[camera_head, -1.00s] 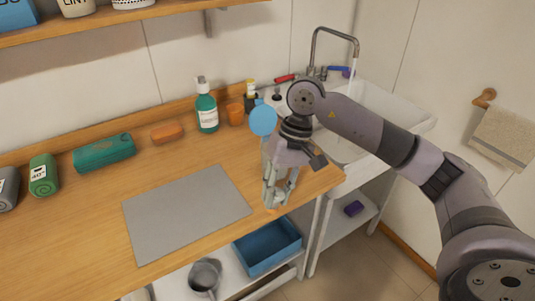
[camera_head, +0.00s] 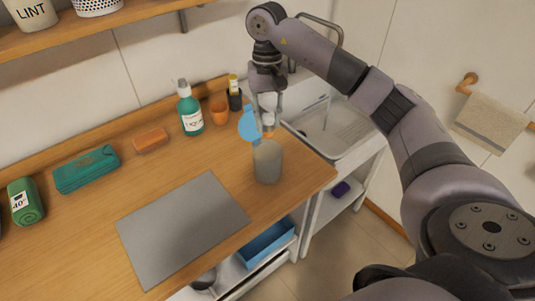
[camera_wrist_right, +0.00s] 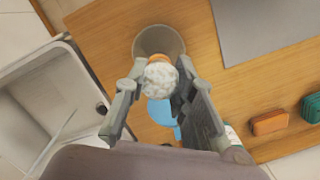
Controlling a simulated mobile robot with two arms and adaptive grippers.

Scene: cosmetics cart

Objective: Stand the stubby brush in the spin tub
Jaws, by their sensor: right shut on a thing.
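The spin tub (camera_head: 267,163), a grey see-through cup, stands upright on the wooden counter near its right end. It also shows in the wrist view (camera_wrist_right: 158,40). A blue piece (camera_head: 249,125) like a raised lid shows at its far side, also in the wrist view (camera_wrist_right: 160,112). My right gripper (camera_head: 268,108) is shut on the stubby brush (camera_head: 268,118), with its white tufted head up and an orange part below. The brush (camera_wrist_right: 160,76) appears just above and behind the tub's rim; I cannot tell the exact gap. My left gripper is out of view.
A grey mat (camera_head: 182,228) lies left of the tub. A green bottle (camera_head: 190,112), orange cup (camera_head: 219,111), black holder (camera_head: 234,99), orange bar (camera_head: 150,140) and teal case (camera_head: 87,169) stand along the back. The sink (camera_head: 335,128) is at the right.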

